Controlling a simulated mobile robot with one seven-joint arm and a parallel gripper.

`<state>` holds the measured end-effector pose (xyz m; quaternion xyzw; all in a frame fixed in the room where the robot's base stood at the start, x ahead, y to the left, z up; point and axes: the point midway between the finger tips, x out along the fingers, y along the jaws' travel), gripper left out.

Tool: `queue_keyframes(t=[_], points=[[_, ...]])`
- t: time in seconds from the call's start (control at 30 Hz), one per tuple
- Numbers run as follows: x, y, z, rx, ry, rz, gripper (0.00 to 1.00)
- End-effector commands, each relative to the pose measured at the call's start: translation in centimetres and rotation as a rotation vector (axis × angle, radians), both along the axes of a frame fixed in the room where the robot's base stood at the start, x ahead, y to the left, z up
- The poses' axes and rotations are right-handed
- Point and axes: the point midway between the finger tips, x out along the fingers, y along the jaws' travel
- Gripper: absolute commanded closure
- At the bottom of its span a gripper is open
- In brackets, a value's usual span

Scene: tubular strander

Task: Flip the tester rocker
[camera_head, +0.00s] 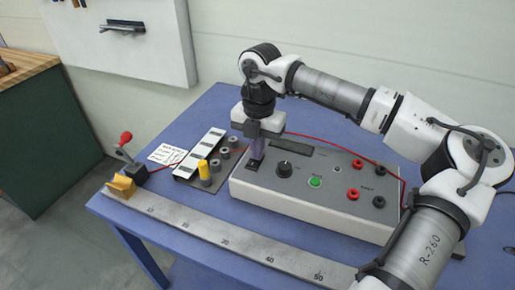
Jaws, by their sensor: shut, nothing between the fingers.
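The tester (312,188) is a light grey box on the blue table, with a dark knob, a green button, and red and black sockets on its top. The black rocker (254,165) is at the left end of that top face. My gripper (257,156) is shut and empty, pointing down right at the rocker. The fingertips hide part of the rocker, and I cannot tell whether they touch it or which way it is tipped.
A metal ruler bar (230,238) runs along the table's front edge. Left of the tester are a rack (207,153) with a yellow plug and grey cylinders, a white card (167,153), and a red-handled lever (127,140). A red wire runs behind the tester.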

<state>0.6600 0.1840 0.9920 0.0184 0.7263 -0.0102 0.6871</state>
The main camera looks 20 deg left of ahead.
Motion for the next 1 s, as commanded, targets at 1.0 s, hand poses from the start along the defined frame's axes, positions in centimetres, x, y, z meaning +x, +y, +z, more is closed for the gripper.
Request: queue_keyframes(t=[1.0], points=[[0.0, -0.1, 7.9, -0.003, 0.002, 0.003, 1.0]])
